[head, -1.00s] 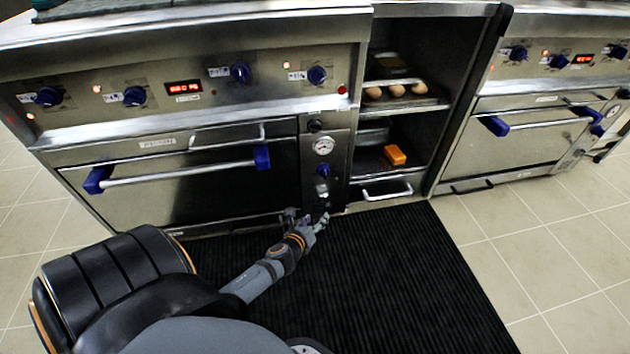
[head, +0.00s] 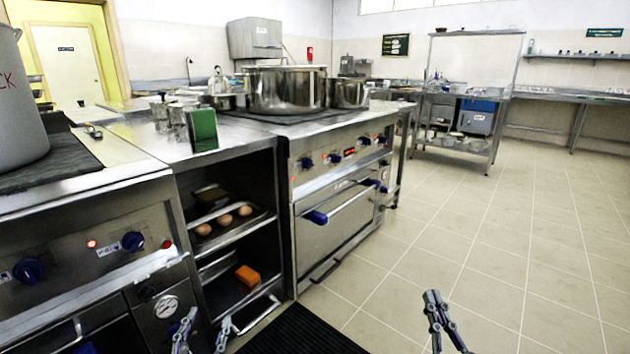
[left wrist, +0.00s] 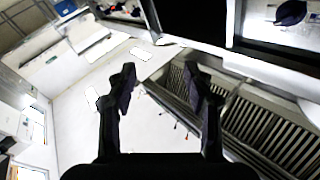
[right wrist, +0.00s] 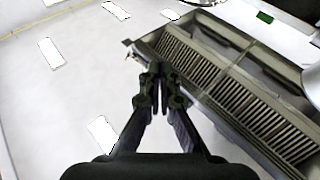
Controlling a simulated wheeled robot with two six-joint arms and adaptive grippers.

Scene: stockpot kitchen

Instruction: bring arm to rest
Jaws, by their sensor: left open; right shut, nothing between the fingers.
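My left gripper (head: 204,332) shows at the bottom edge of the head view, in front of the open shelf unit. Its two fingers stand apart with nothing between them, as the left wrist view (left wrist: 160,85) also shows. My right gripper (head: 437,318) shows at the bottom right of centre, over the tiled floor. Its fingers are closed together and hold nothing, as the right wrist view (right wrist: 158,78) also shows. Both wrist cameras look up towards the ceiling and a slatted vent hood (right wrist: 235,90). Most of both arms is out of the head view.
The open shelf unit (head: 284,200) holds several eggs (head: 225,219) and an orange block (head: 248,276). An oven (head: 345,212) with a blue-ended handle stands to its right. A big pot (head: 286,90) stands above. The tiled floor (head: 480,225) is clear on the right.

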